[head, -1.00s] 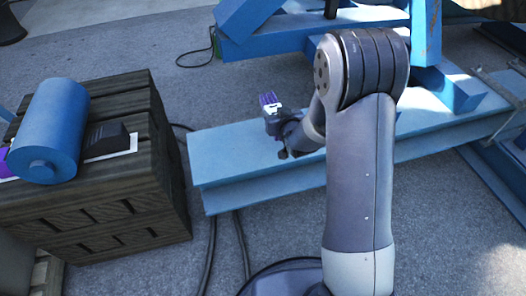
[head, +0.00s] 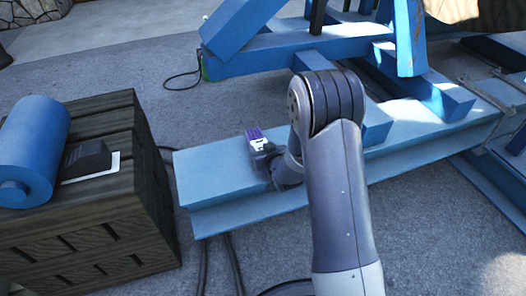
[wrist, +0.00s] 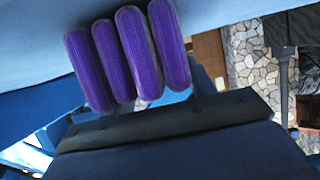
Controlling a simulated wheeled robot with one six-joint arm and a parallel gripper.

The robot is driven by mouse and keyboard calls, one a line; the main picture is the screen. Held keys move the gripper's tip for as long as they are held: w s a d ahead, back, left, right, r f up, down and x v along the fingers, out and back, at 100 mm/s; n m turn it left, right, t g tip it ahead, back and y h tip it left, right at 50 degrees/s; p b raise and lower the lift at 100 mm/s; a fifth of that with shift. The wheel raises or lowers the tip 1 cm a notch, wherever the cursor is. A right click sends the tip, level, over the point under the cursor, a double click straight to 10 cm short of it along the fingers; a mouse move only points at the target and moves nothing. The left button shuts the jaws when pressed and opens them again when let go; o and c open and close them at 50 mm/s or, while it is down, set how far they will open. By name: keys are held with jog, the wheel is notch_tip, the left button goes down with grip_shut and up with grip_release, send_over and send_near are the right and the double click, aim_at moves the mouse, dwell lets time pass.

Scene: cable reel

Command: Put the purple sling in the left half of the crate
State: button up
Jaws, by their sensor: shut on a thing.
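The purple sling (head: 254,133) is a small bundle of several purple loops. My gripper (head: 257,142) is shut on it and holds it above the left part of the long light-blue beam in the head view. In the wrist view the sling (wrist: 127,55) fills the upper middle as thick rolls side by side, and hides much of the fingers. A dark wooden crate (head: 95,215) stands at the left in the head view, to the left of my gripper and apart from it. Its left side is cut off by the picture edge.
A blue cylinder (head: 32,150) and a dark wedge-shaped block (head: 88,158) on a white sheet lie on top of the crate. The light-blue beam (head: 215,180) runs below my gripper. Blue frame parts (head: 265,65) stand behind it. Dark cables lie on the floor between crate and beam.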

jog(key=shift+f, duration=0.15)
jog(key=o, duration=1.2)
jog(key=shift+c, duration=0.2)
